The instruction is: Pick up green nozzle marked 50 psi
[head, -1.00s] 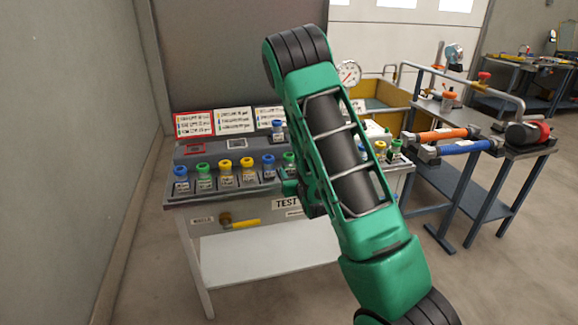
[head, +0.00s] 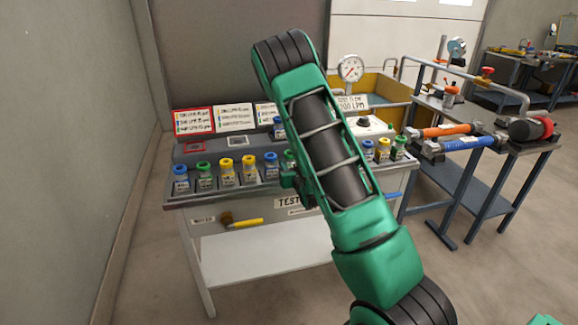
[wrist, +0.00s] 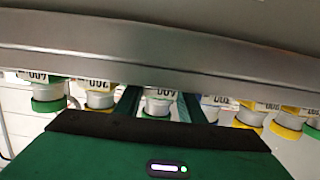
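The green-collared nozzles stand in a row on the test bench (head: 215,195). In the head view one green nozzle (head: 204,172) is near the left end, another (head: 290,157) is partly behind my arm, and one (head: 399,144) is at the right end. The psi markings are too small to read. In the wrist view, upside down, my gripper (wrist: 158,94) is open, its two green fingers either side of a green-collared nozzle (wrist: 158,108) whose label seems to read 400. I cannot tell if they touch it.
Yellow (wrist: 98,101) and blue (wrist: 214,101) nozzles stand close on either side of the fingers. A side table (head: 470,152) with hoses stands right.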

